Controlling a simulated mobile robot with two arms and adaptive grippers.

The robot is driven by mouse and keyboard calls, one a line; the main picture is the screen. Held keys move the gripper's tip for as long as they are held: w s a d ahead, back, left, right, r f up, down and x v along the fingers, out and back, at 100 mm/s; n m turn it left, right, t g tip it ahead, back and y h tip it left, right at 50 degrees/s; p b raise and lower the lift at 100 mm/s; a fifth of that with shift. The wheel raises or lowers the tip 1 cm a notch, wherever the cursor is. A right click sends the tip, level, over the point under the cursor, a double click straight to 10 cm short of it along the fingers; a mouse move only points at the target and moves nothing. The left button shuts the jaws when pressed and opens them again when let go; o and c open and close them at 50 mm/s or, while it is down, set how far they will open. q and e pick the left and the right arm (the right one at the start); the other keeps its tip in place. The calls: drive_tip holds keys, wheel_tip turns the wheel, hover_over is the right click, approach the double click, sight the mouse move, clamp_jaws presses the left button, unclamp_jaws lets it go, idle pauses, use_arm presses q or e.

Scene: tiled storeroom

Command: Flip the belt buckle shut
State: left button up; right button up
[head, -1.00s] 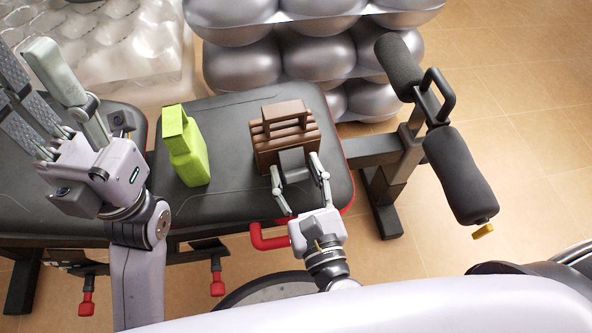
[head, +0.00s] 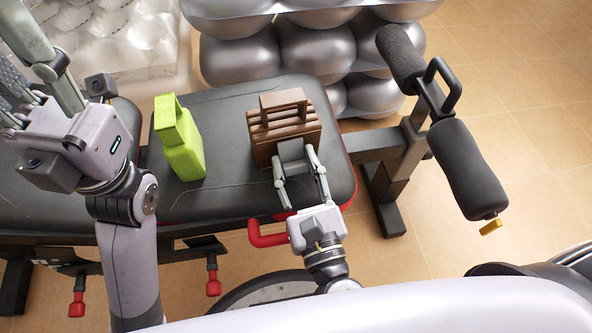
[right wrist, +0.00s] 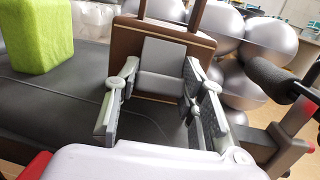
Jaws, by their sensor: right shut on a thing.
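A brown slatted box with a handle (head: 262,150) stands on the black bench pad. On its near face is a grey two-part buckle (head: 291,150); in the right wrist view the buckle (right wrist: 164,53) shows an upper plate against the box and a lower plate angled toward me. My left gripper (head: 28,62) is raised at the left, fingers spread, apart from the box, with fingertips partly cut off by the frame.
A lime-green bottle-shaped object (head: 180,145) stands left of the box on the bench pad (head: 225,180). Black foam rollers (head: 465,168) on a frame stand to the right. Silver balls (head: 240,65) are stacked behind. Tiled floor is open at far right.

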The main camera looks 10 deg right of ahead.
idle(0.3)
drive_tip(key=o, duration=1.2)
drive_tip(key=shift+s+d+f, duration=0.15)
drive_tip(key=shift+s, duration=1.1)
drive_tip(key=shift+s+d+f, duration=0.1)
drive_tip(key=shift+s+f, duration=0.1)
drive_tip(key=shift+s, duration=1)
drive_tip(key=shift+s+d+f, duration=0.15)
drive_tip(key=shift+s, duration=1.1)
